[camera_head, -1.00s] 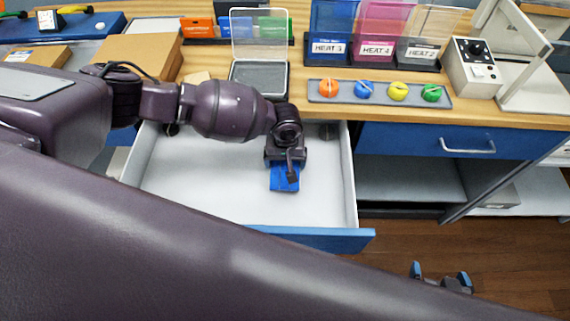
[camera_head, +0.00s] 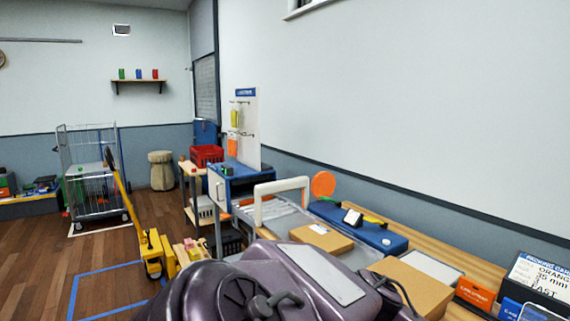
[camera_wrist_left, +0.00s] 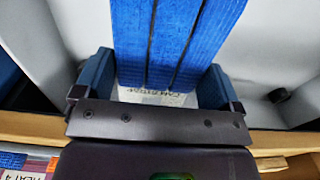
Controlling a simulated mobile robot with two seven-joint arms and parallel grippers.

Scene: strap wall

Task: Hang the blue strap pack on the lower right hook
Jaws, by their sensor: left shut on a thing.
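In the left wrist view the blue strap pack (camera_wrist_left: 183,35) stands between the two fingers of my left gripper (camera_wrist_left: 155,88), which is shut on it. The pack shows ribbed blue webbing with dark grooves and a white printed label close to the gripper. In the head view a pale upright board (camera_head: 250,118) with a blue header stands in the middle distance. A yellow pack (camera_head: 235,117) hangs on its left side, with an orange pack (camera_head: 233,146) low on the left. Its right-hand hooks are too small to make out clearly. Neither gripper shows in the head view.
A workbench with a cardboard box (camera_head: 415,287) and a blue case (camera_head: 358,226) runs along the right wall. A red crate (camera_head: 207,154) is near the board. A yellow pallet truck (camera_head: 150,245) and a wire cage trolley (camera_head: 92,170) stand left. Wooden floor (camera_head: 45,245) lies open between.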

